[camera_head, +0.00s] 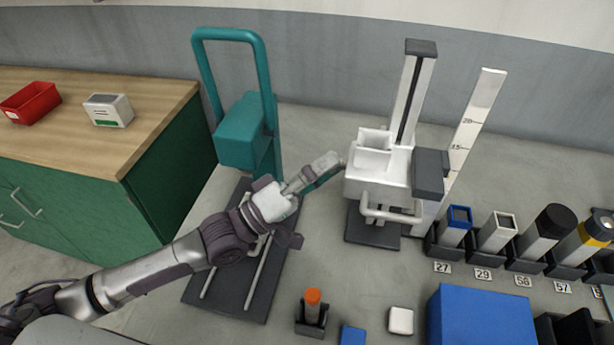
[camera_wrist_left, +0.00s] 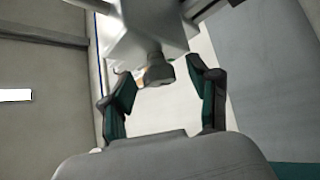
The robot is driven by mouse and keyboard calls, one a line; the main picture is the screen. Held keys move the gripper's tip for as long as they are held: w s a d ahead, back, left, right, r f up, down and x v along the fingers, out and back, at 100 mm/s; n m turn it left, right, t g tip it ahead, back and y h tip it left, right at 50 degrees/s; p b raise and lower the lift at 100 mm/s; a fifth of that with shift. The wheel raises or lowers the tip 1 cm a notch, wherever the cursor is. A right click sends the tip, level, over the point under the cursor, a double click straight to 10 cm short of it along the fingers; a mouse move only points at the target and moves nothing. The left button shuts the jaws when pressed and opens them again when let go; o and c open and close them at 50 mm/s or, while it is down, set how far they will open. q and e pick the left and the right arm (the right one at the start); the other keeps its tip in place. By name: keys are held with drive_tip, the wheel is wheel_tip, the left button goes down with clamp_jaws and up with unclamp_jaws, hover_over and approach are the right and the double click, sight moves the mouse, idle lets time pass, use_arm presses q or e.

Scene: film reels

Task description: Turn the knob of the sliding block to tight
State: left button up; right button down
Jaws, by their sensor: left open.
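The white sliding block (camera_head: 362,186) sits on an upright post (camera_head: 413,98) with a dark slot. My left gripper (camera_head: 334,165) is at the block's left side in the head view. In the left wrist view, a small grey knob (camera_wrist_left: 158,70) sticks out of the pale block (camera_wrist_left: 150,35). My open left gripper (camera_wrist_left: 162,82) has one finger on each side of the knob, with gaps visible. The knob is not clear in the head view, and its tight or loose setting cannot be read. My right gripper is not in view.
A scale (camera_head: 470,125) stands right of the post. A teal frame (camera_head: 240,135) stands behind my left arm. Tubes in dark holders, including a blue-topped one (camera_head: 455,225), line the right. A blue box (camera_head: 480,320) and an orange-topped piece (camera_head: 313,300) are in front.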

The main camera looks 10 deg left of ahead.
use_arm(q)
drive_tip(key=v, duration=1.1)
drive_tip(key=shift+a+f, duration=0.15)
drive_tip(key=shift+a, duration=0.1)
drive_tip(key=shift+s, duration=0.1)
